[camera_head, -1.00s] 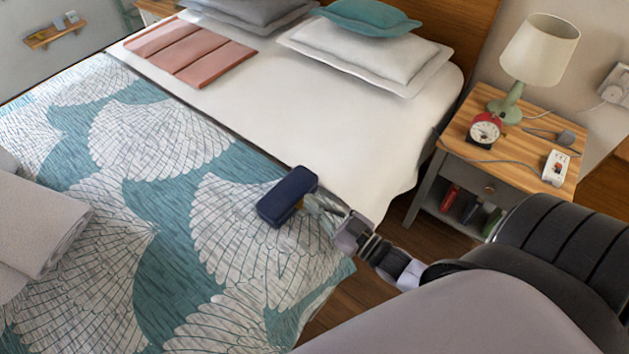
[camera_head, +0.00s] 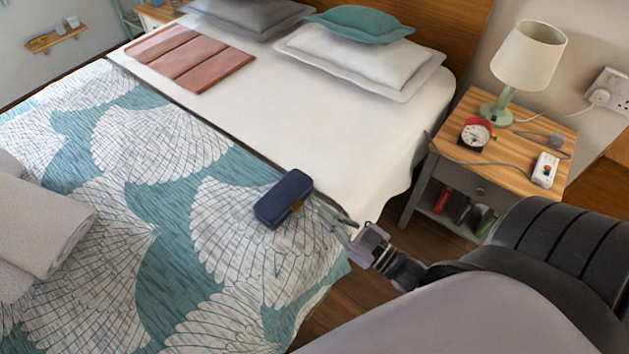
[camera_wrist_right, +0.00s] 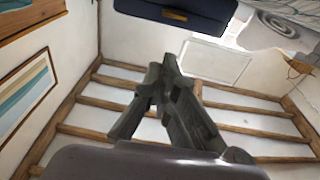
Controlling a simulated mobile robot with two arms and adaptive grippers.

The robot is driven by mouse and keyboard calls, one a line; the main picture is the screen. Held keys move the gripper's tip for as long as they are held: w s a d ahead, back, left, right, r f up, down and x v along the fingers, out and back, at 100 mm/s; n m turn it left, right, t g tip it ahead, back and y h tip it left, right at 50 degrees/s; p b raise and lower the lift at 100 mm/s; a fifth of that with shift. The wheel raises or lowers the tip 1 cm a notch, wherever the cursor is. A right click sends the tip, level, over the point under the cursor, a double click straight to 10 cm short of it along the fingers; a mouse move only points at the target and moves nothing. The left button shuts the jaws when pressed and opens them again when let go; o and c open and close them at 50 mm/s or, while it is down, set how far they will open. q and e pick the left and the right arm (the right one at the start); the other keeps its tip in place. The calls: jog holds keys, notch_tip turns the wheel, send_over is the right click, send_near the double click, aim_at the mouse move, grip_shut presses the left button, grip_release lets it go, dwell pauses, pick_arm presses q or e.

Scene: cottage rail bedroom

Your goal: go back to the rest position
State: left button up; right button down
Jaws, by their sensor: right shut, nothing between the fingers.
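My right gripper (camera_head: 326,210) is shut and empty, just above the near right edge of the bed. Its fingers point left toward a dark blue case (camera_head: 284,199) that lies on the patterned bedspread. A small gap seems to show between the fingertips and the case. In the right wrist view my right gripper (camera_wrist_right: 162,75) shows in the middle, and the blue case (camera_wrist_right: 178,12) is cut off at the top edge. My left gripper is not in view.
A nightstand (camera_head: 508,150) at right carries a lamp (camera_head: 527,55), a red alarm clock (camera_head: 475,134) and a white socket block (camera_head: 545,170). Rolled towels (camera_head: 45,225) lie at the bed's left. Wooden floor (camera_head: 350,300) shows between bed and my arm.

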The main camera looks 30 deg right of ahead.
jog(key=s+d+f+g+h, duration=0.1)
jog(key=s+f, duration=0.1)
jog(key=f, duration=0.4)
jog(key=s+d+f+m+g+h, duration=0.1)
jog(key=s+f+g, duration=0.1)
jog(key=f, duration=0.3)
jog(key=s+d+f+g+h, duration=0.1)
jog(key=f, duration=0.5)
jog(key=shift+s+d+f+h, duration=0.2)
jog(key=shift+s+f+h, duration=0.1)
jog(key=shift+s+h, duration=0.1)
pick_arm(q)
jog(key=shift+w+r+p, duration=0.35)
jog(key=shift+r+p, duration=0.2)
jog(key=shift+p, duration=0.15)
pick_arm(e)
jog(key=s+a+f+g+h, duration=0.1)
jog(key=s+f+g, duration=0.3)
jog(key=s+f, duration=0.45)
jog(key=s+a+f+g+h, duration=0.15)
jog(key=s+f+g, duration=0.4)
jog(key=f, duration=0.55)
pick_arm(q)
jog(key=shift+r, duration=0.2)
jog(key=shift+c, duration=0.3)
pick_arm(e)
jog(key=s+a+f+g, duration=0.3)
jog(key=s+f, duration=0.1)
jog(key=s, duration=0.6)
jog(key=shift+s+f+g, duration=0.35)
